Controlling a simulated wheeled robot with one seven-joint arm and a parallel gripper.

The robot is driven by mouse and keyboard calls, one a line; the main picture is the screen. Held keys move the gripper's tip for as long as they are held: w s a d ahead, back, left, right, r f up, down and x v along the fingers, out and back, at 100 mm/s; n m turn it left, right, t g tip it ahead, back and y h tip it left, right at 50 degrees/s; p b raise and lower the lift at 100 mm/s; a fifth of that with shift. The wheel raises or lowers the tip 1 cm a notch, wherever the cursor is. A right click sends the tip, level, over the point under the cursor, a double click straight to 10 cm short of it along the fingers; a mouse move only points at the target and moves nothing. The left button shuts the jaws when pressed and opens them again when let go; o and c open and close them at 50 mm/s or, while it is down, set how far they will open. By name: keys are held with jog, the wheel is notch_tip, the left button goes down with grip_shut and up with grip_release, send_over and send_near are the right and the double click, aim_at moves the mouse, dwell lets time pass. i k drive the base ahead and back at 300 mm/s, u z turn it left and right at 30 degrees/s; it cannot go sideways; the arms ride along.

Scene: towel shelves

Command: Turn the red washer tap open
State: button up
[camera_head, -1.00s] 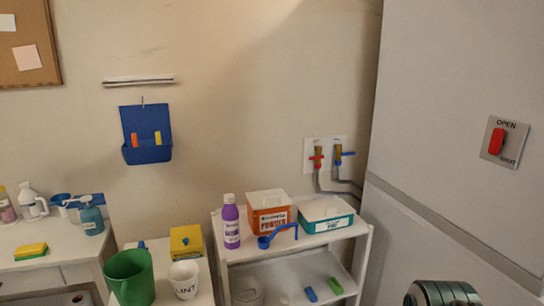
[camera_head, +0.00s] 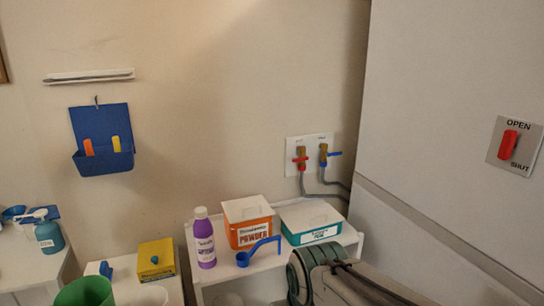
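The red tap (camera_head: 300,159) is on a white plate (camera_head: 316,140) on the back wall. Its red handle lies roughly horizontal, across the brass body, and a grey hose runs down from it. A blue-handled tap (camera_head: 324,154) sits just to its right, its handle also roughly horizontal. My arm shows at the bottom right, below the taps and in front of the shelf. I cannot make out any gripper fingers. Nothing of my arm touches the taps.
A shelf below the taps holds a purple bottle (camera_head: 204,238), an orange powder box (camera_head: 248,222), a teal box (camera_head: 312,221) and a blue scoop (camera_head: 258,252). A tall grey panel at right carries a red OPEN/SHUT switch (camera_head: 508,144). The wall around the taps is clear.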

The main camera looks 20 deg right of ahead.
aim_at(306, 158)
jog(key=z, duration=0.3)
jog(key=i, duration=0.6)
jog(key=z, duration=0.8)
jog(key=i, duration=0.3)
jog(key=z, duration=0.35)
